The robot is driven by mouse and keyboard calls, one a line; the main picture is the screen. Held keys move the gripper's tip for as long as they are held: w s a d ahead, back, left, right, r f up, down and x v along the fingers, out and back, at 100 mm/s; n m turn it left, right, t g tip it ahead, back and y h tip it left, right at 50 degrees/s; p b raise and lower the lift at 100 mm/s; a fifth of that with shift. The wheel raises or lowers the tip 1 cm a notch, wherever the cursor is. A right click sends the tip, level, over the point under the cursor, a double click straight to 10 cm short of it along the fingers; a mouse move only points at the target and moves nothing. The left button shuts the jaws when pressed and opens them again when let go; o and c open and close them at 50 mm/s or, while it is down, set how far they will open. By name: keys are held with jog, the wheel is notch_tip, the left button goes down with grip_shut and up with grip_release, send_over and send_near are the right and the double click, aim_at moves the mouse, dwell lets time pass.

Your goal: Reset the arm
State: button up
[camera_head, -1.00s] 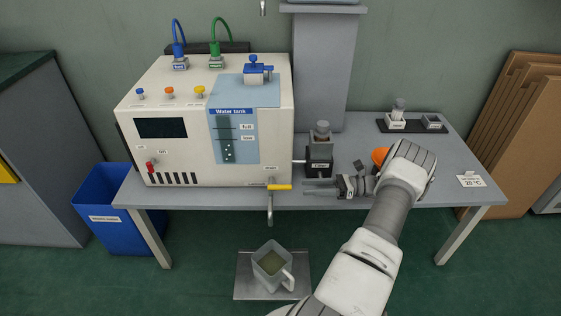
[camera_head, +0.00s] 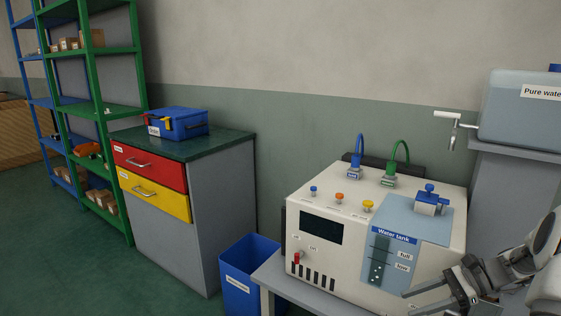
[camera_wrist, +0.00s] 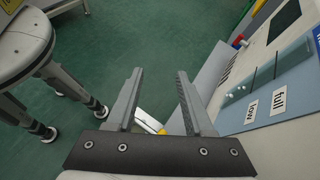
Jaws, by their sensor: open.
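My gripper (camera_head: 410,302) is in front of the lower right of the white machine (camera_head: 318,270) in the head view. In the wrist view its two fingers (camera_wrist: 160,73) stand apart with nothing between them, so it is open and empty. Past the fingers I see green floor, and the machine's side with the water tank gauge labels (camera_wrist: 266,104) is at the right. My arm enters the head view from the right edge, and most of it is out of view.
A blue bin (camera_head: 240,285) stands left of the table (camera_head: 285,295). A cabinet (camera_head: 215,220) with red and yellow drawers carries a blue toolbox (camera_head: 178,123). A pure water container (camera_head: 520,110) sits at the upper right. Green floor at the left is open.

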jog(key=s+a+r+n+g+h, duration=0.2)
jog(key=s+a+r+n+h, duration=0.15)
jog(key=a+r, duration=0.3)
jog(key=s+a+r+n+g+h, duration=0.1)
jog(key=s+a+r+n+h, duration=0.1)
jog(key=a+r+n, duration=0.4)
jog(key=s+a+r+n+t+h, duration=0.25)
jog(key=s+a+n, duration=0.2)
jog(key=s, duration=0.25)
jog(key=s+a+r+n+t+h, duration=0.2)
jog(key=s+a+n+t+h, duration=0.25)
jog(key=s, duration=0.25)
notch_tip(320, 180, up, 24)
jog(key=p, duration=2.3)
jog(key=shift+w+d+p, duration=0.35)
jog(key=shift+d, duration=0.1)
jog(key=shift+d+y, duration=0.15)
jog(key=shift+y, duration=0.1)
